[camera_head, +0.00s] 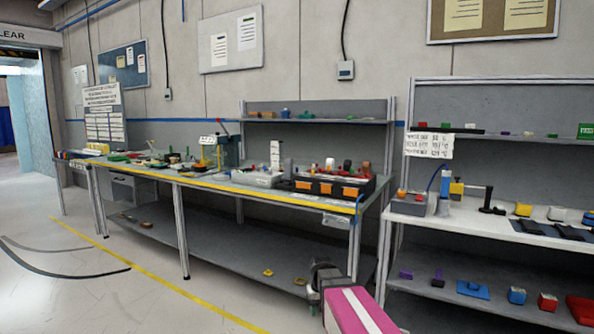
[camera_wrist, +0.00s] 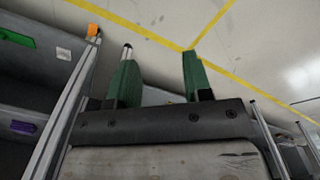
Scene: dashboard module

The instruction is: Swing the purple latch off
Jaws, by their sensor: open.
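My gripper (camera_wrist: 160,78) shows in the wrist view with its two green fingers wide apart and nothing between them. In the head view my arm reaches in at the bottom, below the front edge of the long workbench. A black module with orange panels (camera_head: 333,187) stands on that bench at its right end. No purple latch can be made out on it at this size. Small purple pieces lie on the right rack's lower shelf (camera_head: 406,274) and upper shelf (camera_head: 504,133). A purple piece (camera_wrist: 23,128) also shows at the left of the wrist view, away from the fingers.
The long workbench (camera_head: 270,194) carries a grey tray (camera_head: 257,179) and many small parts. Its metal legs and lower shelf (camera_head: 220,240) are near my arm. The right rack (camera_head: 480,225) holds several coloured blocks. Open floor with yellow lines (camera_head: 150,285) lies at the left.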

